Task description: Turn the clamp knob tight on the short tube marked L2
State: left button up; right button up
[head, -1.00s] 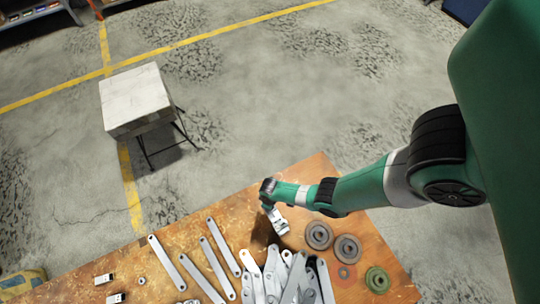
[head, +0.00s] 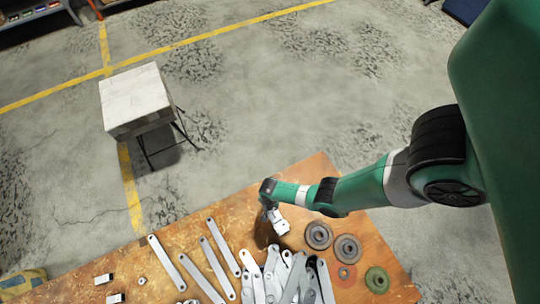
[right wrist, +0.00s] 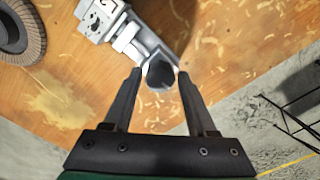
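A pale metal clamp on a short tube lies at the tabletop's back part, and its light body (head: 279,224) shows just below my right gripper (head: 267,201). In the right wrist view, the dark round clamp knob (right wrist: 160,75) sits between the two fingertips of my right gripper (right wrist: 161,70). A thin pale strip shows on each side between knob and fingertip, so the fingers appear open around it. Contact is hard to judge. The clamp's light body (right wrist: 100,18) extends to the upper left. No L2 mark is readable. My left gripper is in neither view.
Two grey discs (head: 318,235) lie right of the clamp, with a green disc (head: 377,280) and a small reddish ring (head: 346,273) nearer. Flat metal bars (head: 280,278) are heaped in front. The wooden table (head: 310,172) ends just behind the clamp.

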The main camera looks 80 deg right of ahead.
jog(key=shift+o, duration=0.2)
notch_tip(320, 180, up, 6)
jog(key=p, duration=0.6)
jog(key=shift+r, duration=0.15)
jog(key=shift+f, duration=0.2)
